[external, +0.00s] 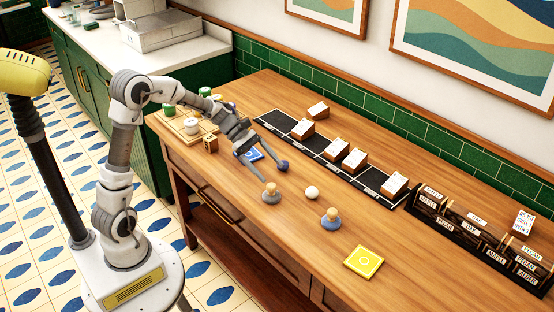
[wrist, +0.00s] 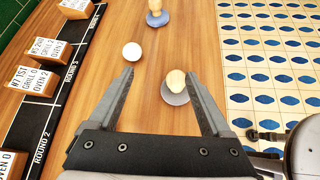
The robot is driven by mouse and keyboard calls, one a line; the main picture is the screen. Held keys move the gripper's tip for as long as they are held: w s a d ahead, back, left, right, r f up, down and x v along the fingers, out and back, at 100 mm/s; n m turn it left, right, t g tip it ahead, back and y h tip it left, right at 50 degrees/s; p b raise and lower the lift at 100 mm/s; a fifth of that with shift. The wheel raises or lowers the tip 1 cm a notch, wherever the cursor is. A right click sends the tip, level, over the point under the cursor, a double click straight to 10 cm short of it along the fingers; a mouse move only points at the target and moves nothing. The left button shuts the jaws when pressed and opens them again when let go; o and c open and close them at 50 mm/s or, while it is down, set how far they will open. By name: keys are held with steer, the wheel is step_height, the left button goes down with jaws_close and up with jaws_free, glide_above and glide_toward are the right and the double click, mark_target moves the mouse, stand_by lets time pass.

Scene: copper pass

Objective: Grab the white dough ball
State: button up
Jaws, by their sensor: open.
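The white dough ball (external: 312,192) rests on the wooden counter, between and slightly behind two knobbed pieces. In the wrist view the ball (wrist: 132,52) lies just beyond the tip of the left finger, apart from it. My gripper (external: 272,171) is open and empty, above the counter and to the left of the ball. In the wrist view its fingers (wrist: 159,73) spread wide, with the right fingertip close to the nearer knobbed piece (wrist: 175,86); I cannot tell whether they touch.
The nearer grey-blue piece with a wooden knob (external: 271,193) stands left of the ball; another (external: 331,217) stands right. A blue card (external: 254,155) and yellow card (external: 363,262) lie flat. Black strip (external: 270,122) carries labelled blocks behind.

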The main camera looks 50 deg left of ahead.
steer(key=w+n, duration=0.1)
steer(key=w+n+h, duration=0.1)
steer(key=w, duration=0.1)
steer(key=w+n+t+p, duration=0.1)
steer(key=shift+w+a+f+h, duration=0.1)
steer(key=shift+w+a+h, duration=0.15)
steer(key=shift+a+h, duration=0.1)
steer(key=shift+w+n, duration=0.3)
steer(key=shift+n, duration=0.1)
steer(key=shift+w+d+f, duration=0.15)
steer(key=shift+d+f, duration=0.05)
steer(key=b, duration=0.2)
glide_toward(320, 200)
steer(key=d, duration=0.1)
steer(key=w+d, duration=0.1)
steer(key=d, duration=0.2)
steer(key=shift+w+d+r, duration=0.15)
steer(key=shift+d+r, duration=0.2)
steer(key=x, duration=0.2)
steer(key=b+x, duration=0.1)
steer(key=x, duration=0.1)
steer(key=shift+f, duration=0.3)
steer(key=shift+w+d+f, duration=0.1)
steer(key=shift+d, duration=0.3)
steer(key=shift+c, duration=0.3)
jaws_close()
